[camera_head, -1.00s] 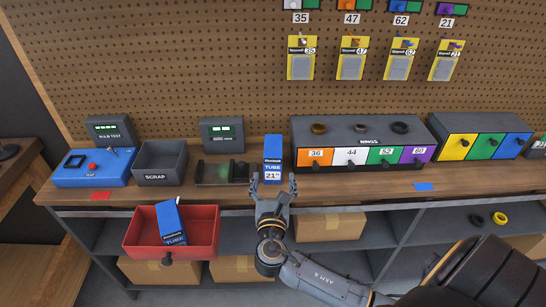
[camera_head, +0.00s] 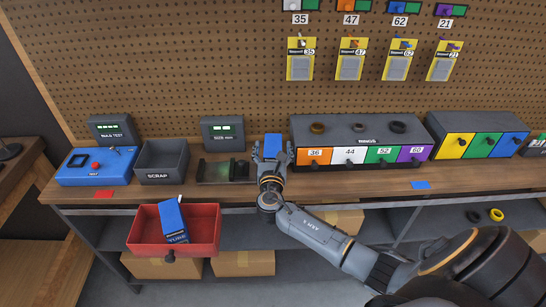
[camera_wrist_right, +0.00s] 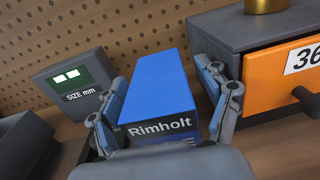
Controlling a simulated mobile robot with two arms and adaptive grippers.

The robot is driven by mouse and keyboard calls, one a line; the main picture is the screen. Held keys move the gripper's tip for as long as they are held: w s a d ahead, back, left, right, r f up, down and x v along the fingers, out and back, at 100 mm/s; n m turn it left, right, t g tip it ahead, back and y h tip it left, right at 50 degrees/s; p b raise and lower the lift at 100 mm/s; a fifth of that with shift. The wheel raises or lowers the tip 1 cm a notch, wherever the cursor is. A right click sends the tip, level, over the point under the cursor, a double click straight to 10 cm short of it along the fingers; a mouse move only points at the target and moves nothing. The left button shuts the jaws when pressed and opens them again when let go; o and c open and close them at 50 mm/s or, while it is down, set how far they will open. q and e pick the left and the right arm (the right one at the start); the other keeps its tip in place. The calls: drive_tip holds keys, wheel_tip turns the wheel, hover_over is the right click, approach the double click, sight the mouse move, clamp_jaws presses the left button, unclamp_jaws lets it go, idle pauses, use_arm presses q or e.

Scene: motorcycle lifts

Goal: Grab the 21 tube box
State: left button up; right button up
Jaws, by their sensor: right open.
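The blue tube box (camera_head: 273,143) stands upright on the bench between the size gauge and the rings cabinet. Its 21 label showed a second ago and is now hidden behind my gripper. My right gripper (camera_head: 271,154) is open, with its fingers on either side of the box. In the right wrist view the box (camera_wrist_right: 160,90) shows "Rimholt" and sits between the two open fingers (camera_wrist_right: 162,115); whether they touch it I cannot tell. A second blue tube box (camera_head: 172,219) leans in the red bin (camera_head: 204,232). My left gripper is out of view.
The size gauge (camera_head: 222,133) stands left of the box, behind a dark fixture (camera_head: 215,171). The rings cabinet (camera_head: 350,132) with its orange drawer (camera_wrist_right: 285,75) is close on the right. A scrap bin (camera_head: 162,161) and blue bulb tester (camera_head: 92,170) stand further left.

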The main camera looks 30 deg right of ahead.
drive_tip(key=c, duration=1.6)
drive_tip(key=shift+o, duration=0.2)
drive_tip(key=shift+r, duration=0.1)
drive_tip(key=shift+r, duration=0.1)
